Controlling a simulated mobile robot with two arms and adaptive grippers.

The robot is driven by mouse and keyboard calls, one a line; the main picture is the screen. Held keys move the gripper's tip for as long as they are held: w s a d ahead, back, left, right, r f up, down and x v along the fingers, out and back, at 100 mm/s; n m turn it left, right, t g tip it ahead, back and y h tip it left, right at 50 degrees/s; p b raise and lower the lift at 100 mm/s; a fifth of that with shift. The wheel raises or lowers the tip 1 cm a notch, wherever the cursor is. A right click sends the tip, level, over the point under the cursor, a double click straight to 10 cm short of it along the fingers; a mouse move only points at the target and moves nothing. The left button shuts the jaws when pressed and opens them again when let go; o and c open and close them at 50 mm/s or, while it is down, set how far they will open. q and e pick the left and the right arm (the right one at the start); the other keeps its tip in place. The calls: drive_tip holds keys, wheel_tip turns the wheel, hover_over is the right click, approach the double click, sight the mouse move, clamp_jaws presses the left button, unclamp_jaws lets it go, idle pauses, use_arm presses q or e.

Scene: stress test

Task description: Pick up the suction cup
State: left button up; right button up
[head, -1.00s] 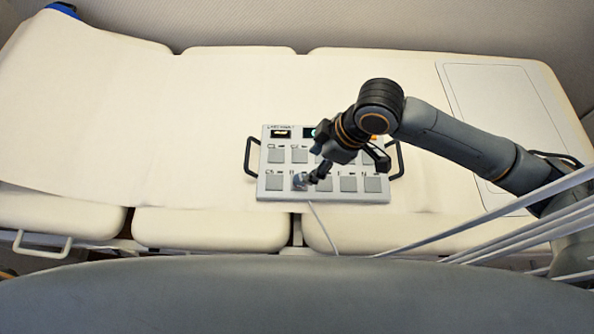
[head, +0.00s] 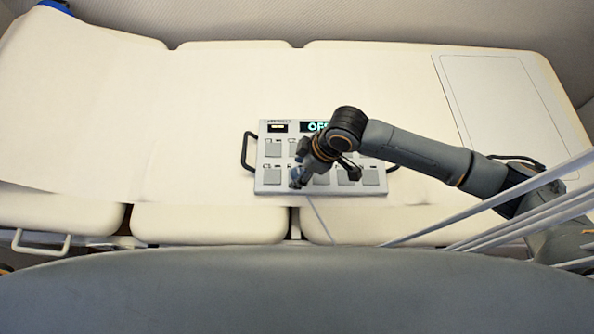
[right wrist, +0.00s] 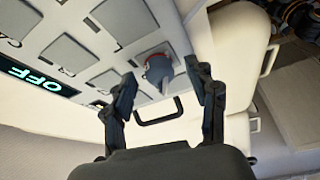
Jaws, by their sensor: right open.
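The suction cup is a small grey knob with a red ring at its base. It stands on the button panel in the right wrist view (right wrist: 159,72), and in the head view it is a small dark grey shape (head: 296,178) near the panel's front edge, partly covered by a finger. My right gripper (head: 322,170) is open and empty over the panel. In the right wrist view its two fingers (right wrist: 165,82) are spread, with the cup beyond their tips and between them. I cannot tell the exact gap to the cup. My left gripper is not in view.
The grey button panel (head: 268,186) has square buttons, an "OFF" display (head: 316,127) and black side handles (head: 247,151). It lies on a cream padded bed (head: 200,100). White tubes (head: 520,205) cross the right side. The bed's left part is clear.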

drive_tip(key=c, duration=1)
drive_tip(key=shift+r, duration=0.75)
drive_tip(key=s+d+r, duration=0.2)
drive_tip(key=s+r, duration=0.2)
drive_tip(key=s+d+r, duration=0.3)
drive_tip(key=s, duration=0.1)
drive_tip(key=s+d+r, duration=0.2)
drive_tip(key=s+r, duration=0.1)
drive_tip(key=r, duration=0.1)
drive_tip(key=shift+s+d+r+b, duration=0.3)
drive_tip(key=shift+s+b, duration=0.05)
drive_tip(key=shift+s, duration=0.05)
